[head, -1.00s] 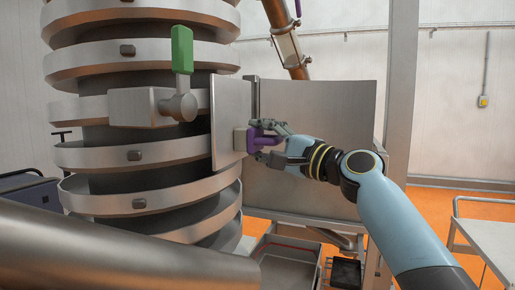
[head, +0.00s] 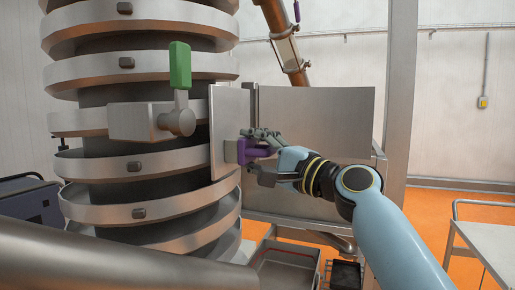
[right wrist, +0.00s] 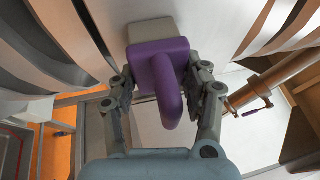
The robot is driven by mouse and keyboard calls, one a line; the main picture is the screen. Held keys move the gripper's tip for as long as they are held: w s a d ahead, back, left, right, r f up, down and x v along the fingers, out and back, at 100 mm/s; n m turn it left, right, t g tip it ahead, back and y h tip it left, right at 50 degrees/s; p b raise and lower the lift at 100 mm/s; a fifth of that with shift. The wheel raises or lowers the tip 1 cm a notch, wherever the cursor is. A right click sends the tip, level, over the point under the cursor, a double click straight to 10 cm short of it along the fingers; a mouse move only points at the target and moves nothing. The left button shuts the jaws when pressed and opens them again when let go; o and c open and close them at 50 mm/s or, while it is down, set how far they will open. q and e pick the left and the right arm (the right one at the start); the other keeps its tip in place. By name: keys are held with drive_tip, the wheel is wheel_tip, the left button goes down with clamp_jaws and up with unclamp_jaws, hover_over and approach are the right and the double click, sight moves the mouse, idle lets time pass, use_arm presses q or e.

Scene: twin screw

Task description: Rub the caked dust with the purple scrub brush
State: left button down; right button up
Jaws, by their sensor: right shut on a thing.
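The purple scrub brush (head: 256,152) is in my right gripper (head: 264,153), with its pale block (head: 231,151) facing left. In the head view the block overlaps the upright grey plate (head: 226,110) beside the ringed column; contact looks likely but cannot be confirmed. In the right wrist view the brush (right wrist: 160,62) sits between the two fingers of the right gripper (right wrist: 160,88), its block (right wrist: 150,30) against or close to a pale surface. No caked dust can be made out. My left gripper is not in view.
A wider metal panel (head: 315,125) stands behind my right gripper. A grey bin (head: 287,268) is below, and a metal cart (head: 490,235) stands at right.

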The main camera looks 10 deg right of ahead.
sight(276, 151)
drive_tip(key=shift+s, duration=0.1)
drive_tip(key=shift+s+d, duration=0.5)
drive_tip(key=shift+d, duration=0.25)
drive_tip(key=shift+s+d, duration=0.55)
drive_tip(key=shift+d, duration=0.25)
drive_tip(key=shift+s+d, duration=0.5)
drive_tip(key=shift+d, duration=0.25)
drive_tip(key=shift+s+d, duration=0.45)
drive_tip(key=shift+d, duration=0.2)
drive_tip(key=shift+s+d, duration=0.4)
drive_tip(key=shift+d, duration=0.2)
drive_tip(key=shift+f, duration=0.15)
